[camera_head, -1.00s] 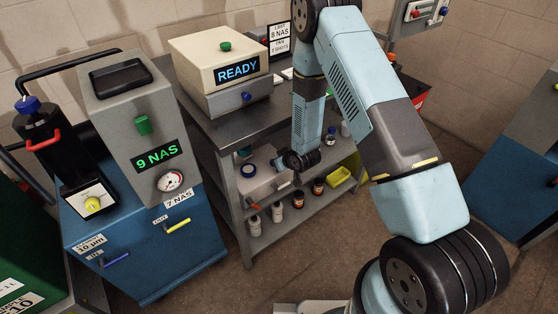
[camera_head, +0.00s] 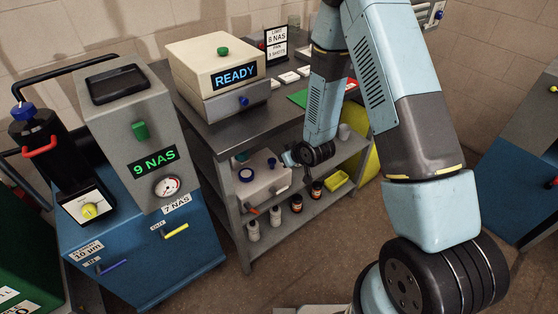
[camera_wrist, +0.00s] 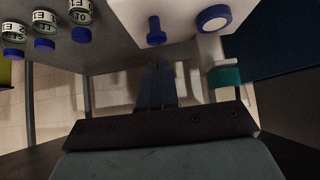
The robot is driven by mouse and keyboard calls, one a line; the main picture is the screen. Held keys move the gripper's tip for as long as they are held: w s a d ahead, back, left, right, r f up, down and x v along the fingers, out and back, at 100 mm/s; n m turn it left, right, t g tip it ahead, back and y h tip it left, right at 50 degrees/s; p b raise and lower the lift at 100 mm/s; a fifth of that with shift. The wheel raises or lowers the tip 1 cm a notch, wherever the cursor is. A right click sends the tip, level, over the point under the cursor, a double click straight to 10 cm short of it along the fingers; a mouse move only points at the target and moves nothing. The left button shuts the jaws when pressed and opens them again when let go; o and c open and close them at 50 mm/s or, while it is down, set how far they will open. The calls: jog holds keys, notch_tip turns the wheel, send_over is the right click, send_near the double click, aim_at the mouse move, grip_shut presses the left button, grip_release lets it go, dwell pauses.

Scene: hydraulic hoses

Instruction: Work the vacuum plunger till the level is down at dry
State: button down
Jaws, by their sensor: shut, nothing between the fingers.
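A white box (camera_head: 264,184) stands on the shelf under the grey bench; it also shows at the top of the wrist view (camera_wrist: 122,18). A blue-headed knob on a short stem (camera_wrist: 155,32), which may be the vacuum plunger, stands out from it; in the head view a blue knob (camera_head: 272,162) is on the box. A blue ring with a white centre (camera_wrist: 213,18) is beside it. My gripper (camera_wrist: 157,68) is shut and empty, its fingertips near the blue knob with a gap in the picture. I cannot make out a level or a dry mark.
Bottles with blue caps (camera_wrist: 45,30) line the wrist view's upper left. A teal-ended fitting (camera_wrist: 225,77) is right of my fingers. A yellow tray (camera_head: 338,179) and small bottles (camera_head: 297,203) are on the lower shelf. The READY instrument (camera_head: 218,75) sits on the bench.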

jog(key=shift+v, duration=1.4)
jog(key=r, duration=0.2)
jog(key=w+d+r, duration=0.1)
jog(key=shift+r, duration=0.25)
send_over(274, 160)
jog(key=s+d, duration=0.2)
notch_tip(274, 160, down, 7)
notch_tip(274, 160, down, 3)
jog(key=shift+a+r, duration=0.1)
jog(key=shift+a, duration=0.05)
jog(key=shift+f, duration=0.65)
